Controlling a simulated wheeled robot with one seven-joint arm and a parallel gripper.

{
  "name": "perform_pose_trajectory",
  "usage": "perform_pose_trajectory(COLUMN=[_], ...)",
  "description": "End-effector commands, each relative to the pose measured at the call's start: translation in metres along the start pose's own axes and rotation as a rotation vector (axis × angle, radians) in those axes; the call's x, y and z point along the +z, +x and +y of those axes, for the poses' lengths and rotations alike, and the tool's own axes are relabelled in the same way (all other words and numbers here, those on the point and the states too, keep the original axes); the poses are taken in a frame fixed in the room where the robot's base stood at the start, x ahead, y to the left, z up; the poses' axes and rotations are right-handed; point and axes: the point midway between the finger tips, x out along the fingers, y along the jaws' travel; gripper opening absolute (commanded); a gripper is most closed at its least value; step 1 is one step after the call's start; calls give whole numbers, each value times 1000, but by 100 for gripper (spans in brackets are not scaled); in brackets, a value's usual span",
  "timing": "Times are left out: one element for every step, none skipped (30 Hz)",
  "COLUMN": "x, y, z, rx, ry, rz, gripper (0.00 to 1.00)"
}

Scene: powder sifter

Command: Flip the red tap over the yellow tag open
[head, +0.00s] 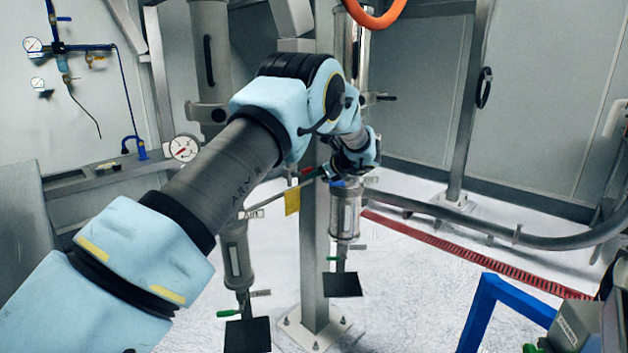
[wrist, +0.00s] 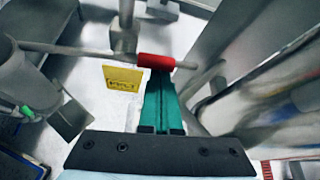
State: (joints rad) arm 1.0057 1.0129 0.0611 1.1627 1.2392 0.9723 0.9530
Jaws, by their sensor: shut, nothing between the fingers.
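The red tap handle (wrist: 156,61) is a short red sleeve on a thin grey bar in the wrist view. The yellow tag (wrist: 122,78) hangs just left of and below it. In the head view the yellow tag (head: 292,201) hangs beside the grey post, with a small bit of the red handle (head: 307,170) above it. My gripper (wrist: 162,80) has its green fingers together and empty, tips right by the red handle. I cannot tell whether they touch it. In the head view my wrist hides most of the fingers.
The grey post (head: 315,260) stands close to my wrist. Two metal cylinders with valves and black plates (head: 343,285) hang on either side of it. A curved grey pipe (head: 470,222) runs to the right. A blue frame (head: 487,310) is at lower right.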

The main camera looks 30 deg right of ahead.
Motion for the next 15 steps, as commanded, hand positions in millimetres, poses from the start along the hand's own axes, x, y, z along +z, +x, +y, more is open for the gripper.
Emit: perform_pose_trajectory(x=[-2,-2,-1,-1,0,0,0,0,1,1,2,2,3,4,4], y=[1,0,0,0,0,0,0,0,-1,-1,-1,-1,-2,-2,-3], z=[0,0,0,0,0,0,0,0,0,0,0,1,1,1,1], rx=[-9,-14,-23,-30,-37,-48,-57,-66,-80,-91,-101,-116,-126,-138,-152], ry=[-12,-22,-36,-48,-62,-80,-95,-110,-133,-150,-168,-194,-213,-232,-256], rz=[-1,-1,-1,-2,-2,-2,-2,-2,-2,-2,-3,-2,-2,-2,-1], gripper=[0,0,0,0,0,0,0,0,0,0,0,0,0,0,0])
